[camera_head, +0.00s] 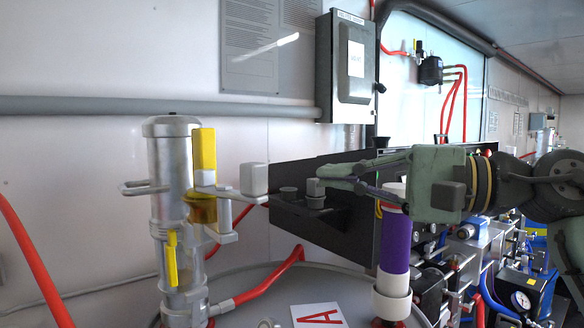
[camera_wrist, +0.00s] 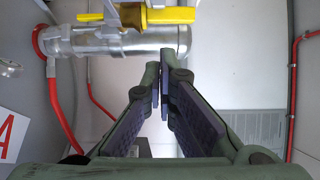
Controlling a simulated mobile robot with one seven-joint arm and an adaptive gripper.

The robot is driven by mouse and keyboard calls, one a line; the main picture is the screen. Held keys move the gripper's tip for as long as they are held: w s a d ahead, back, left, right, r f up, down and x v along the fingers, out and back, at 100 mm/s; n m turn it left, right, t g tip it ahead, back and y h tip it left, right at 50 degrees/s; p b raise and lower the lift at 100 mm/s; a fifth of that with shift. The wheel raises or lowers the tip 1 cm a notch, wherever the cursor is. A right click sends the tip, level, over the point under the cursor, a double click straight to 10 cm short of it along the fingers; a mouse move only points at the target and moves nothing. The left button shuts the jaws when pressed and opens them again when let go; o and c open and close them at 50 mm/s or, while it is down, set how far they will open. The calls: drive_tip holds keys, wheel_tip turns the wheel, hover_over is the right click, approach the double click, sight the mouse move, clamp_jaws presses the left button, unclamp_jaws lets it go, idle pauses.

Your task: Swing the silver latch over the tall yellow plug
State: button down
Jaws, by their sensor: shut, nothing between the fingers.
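The tall yellow plug (camera_head: 204,150) stands upright beside the silver cylinder (camera_head: 166,185), in a brass-coloured collar. A silver latch arm (camera_head: 232,194) runs right from near the plug's base and carries a grey block (camera_head: 253,179); it extends beside the plug, not over it. In the wrist view the yellow plug (camera_wrist: 165,15) lies across the top, above the silver cylinder (camera_wrist: 110,40). My gripper (camera_head: 318,178) is shut and empty, to the right of the latch block, apart from it. Its fingertips (camera_wrist: 164,72) are near the cylinder's end in the wrist view.
A smaller yellow handle (camera_head: 172,258) sits lower on the cylinder. A dark panel (camera_head: 325,220) stands behind my fingers, and a purple column (camera_head: 396,240) stands below my gripper. Red hoses (camera_head: 262,290) run around the cylinder. A sign marked A (camera_head: 318,316) lies in front.

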drive_tip(key=s+a+p, duration=0.1)
drive_tip(key=a+p, duration=0.1)
drive_tip(key=a, duration=0.4)
drive_tip(key=shift+s, duration=0.3)
drive_tip(key=s+m+t+h+b, duration=0.1)
drive_tip(key=b, duration=0.2)
drive_tip(key=s+m+t+b, duration=0.1)
drive_tip(key=t+b, duration=0.1)
drive_tip(key=b, duration=0.1)
drive_tip(key=shift+s+a+m+h, duration=0.3)
drive_tip(key=shift+s+a+h, duration=0.05)
drive_tip(key=shift+s+h, duration=0.05)
